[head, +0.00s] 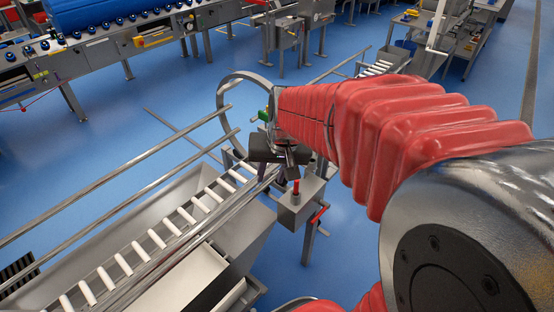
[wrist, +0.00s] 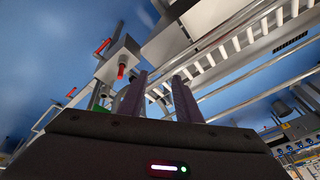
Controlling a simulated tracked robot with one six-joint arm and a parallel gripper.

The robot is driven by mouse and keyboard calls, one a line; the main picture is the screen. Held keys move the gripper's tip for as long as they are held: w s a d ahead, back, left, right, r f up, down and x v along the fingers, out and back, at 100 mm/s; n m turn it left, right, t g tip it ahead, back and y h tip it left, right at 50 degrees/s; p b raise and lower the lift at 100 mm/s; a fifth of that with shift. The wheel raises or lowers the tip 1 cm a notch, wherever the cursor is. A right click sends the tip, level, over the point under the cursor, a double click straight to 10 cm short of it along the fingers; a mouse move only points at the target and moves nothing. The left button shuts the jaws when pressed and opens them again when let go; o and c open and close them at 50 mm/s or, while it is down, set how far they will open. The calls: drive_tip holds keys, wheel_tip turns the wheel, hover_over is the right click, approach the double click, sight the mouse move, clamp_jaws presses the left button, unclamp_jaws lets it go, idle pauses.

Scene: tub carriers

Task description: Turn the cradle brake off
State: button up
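I cannot tell which one is the brake. My gripper (head: 290,172) is just above and left of the upright lever. In the wrist view my gripper (wrist: 160,76) has its two dark fingers apart with nothing between them. The red lever (wrist: 121,70) shows left of the fingers, outside the gap, apparently not touched.
A metal ring (head: 222,88) and long rails (head: 120,182) stand beside the cradle. A conveyor with a blue load (head: 95,14) is at the back left. Blue floor (head: 340,250) is clear right of the box.

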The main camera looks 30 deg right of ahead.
drive_tip(key=w+d+f+m+g, duration=0.1)
drive_tip(key=w+d+f+m, duration=0.1)
drive_tip(key=d+f, duration=0.4)
drive_tip(key=w+d+f+m, duration=0.2)
drive_tip(key=d+f+m, duration=0.1)
drive_tip(key=d+f, duration=0.35)
drive_tip(key=m, duration=0.4)
hover_over(316, 217)
drive_tip(key=s+d, duration=0.1)
drive_tip(key=s, duration=0.2)
drive_tip(key=s+f+x, duration=0.1)
drive_tip(key=s+x, duration=0.2)
drive_tip(key=x, duration=0.9)
drive_tip(key=shift+d+g+y, duration=0.15)
drive_tip(key=shift+g+y, duration=0.25)
drive_tip(key=shift+w+f, duration=0.1)
drive_tip(key=shift+w+a+f, duration=0.15)
drive_tip(key=shift+w+f, duration=0.25)
drive_tip(key=shift+f, duration=1.8)
drive_tip(key=shift+w+a+f, duration=0.2)
drive_tip(key=shift+w+f, duration=0.25)
drive_tip(key=shift+f, duration=1.75)
drive_tip(key=shift+w+a+f, duration=0.15)
drive_tip(key=shift+w+f, duration=0.25)
drive_tip(key=shift+f, duration=1.85)
drive_tip(key=shift+c, duration=0.5)
clamp_jaws()
